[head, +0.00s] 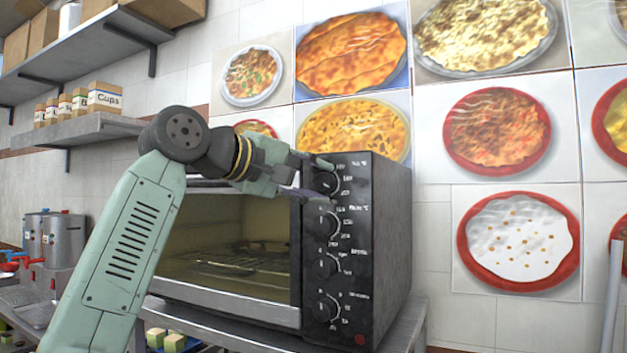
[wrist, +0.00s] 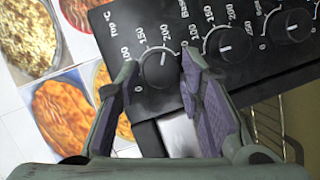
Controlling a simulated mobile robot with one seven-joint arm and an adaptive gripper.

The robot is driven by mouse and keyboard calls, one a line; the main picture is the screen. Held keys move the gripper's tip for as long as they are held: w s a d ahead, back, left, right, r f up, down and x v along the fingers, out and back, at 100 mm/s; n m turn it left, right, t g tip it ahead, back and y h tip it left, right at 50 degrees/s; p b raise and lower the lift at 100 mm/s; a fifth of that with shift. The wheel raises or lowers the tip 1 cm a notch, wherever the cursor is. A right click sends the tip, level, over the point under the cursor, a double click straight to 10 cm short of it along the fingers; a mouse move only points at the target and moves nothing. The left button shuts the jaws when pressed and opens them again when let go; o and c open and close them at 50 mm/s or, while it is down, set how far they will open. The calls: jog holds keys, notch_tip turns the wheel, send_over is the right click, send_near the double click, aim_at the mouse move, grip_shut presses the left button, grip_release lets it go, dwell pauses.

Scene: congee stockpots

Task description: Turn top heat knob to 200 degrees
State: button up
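The black oven (head: 376,240) has a column of several knobs on its front panel. The top heat knob (head: 326,183) is partly covered by my gripper (head: 322,178) in the head view. In the wrist view the knob (wrist: 159,69) shows between the fingers of my gripper (wrist: 158,72). Its short white mark points up in that view, toward the printed numbers near 200; the exact setting is hard to read. My fingers are apart, one on each side of the knob. I cannot tell whether they touch it.
Other knobs sit below it, the nearest being the second knob (head: 326,224). The oven's glass door (head: 225,240) is closed beside the panel. The oven stands on a metal table (head: 408,325). Food pictures (head: 497,130) cover the wall behind. A shelf with boxes (head: 103,98) is at left.

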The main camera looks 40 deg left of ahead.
jog(key=shift+o, duration=1.3)
jog(key=s+a+r, duration=0.1)
jog(key=s+r, duration=0.1)
jog(key=s, duration=0.9)
jog(key=shift+s+a, duration=0.15)
jog(key=shift+s, duration=0.25)
